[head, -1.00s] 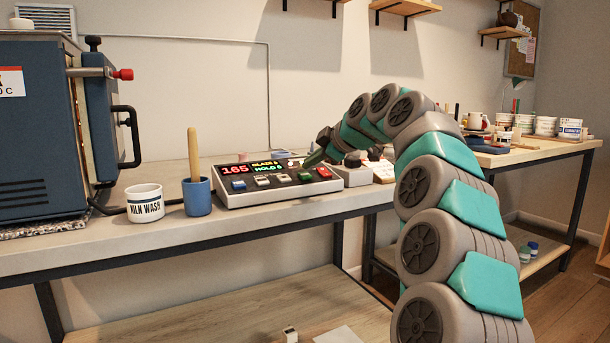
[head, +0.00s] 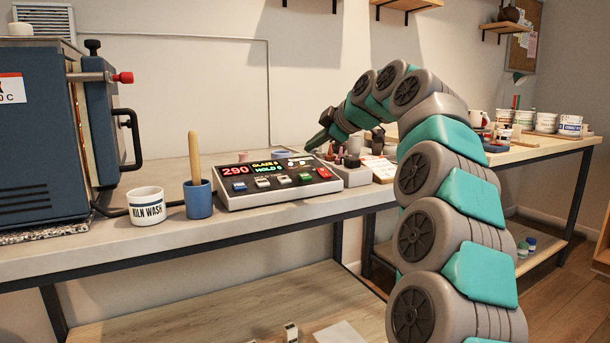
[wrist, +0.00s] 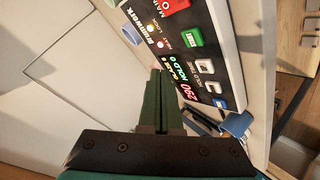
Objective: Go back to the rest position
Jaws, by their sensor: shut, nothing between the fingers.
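My gripper (head: 312,145) is at the end of my raised, arched arm, above the back right part of the kiln controller (head: 275,190) in the head view. The controller's red display reads 290, with glaze and hold lines beside it. In the wrist view my gripper (wrist: 160,74) has its dark green fingers together with nothing between them. The controller (wrist: 200,45) fills the upper right there, with its green start button (wrist: 193,38) and red button in view. The fingertips appear apart from the panel.
The kiln (head: 60,125) stands at the left of the bench. A kiln wash cup (head: 147,206) and a blue cup (head: 199,200) with a wooden-handled tool stand left of the controller. A grey block (head: 352,173) holding small cones is right of it. Shelves (head: 405,4) hang above.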

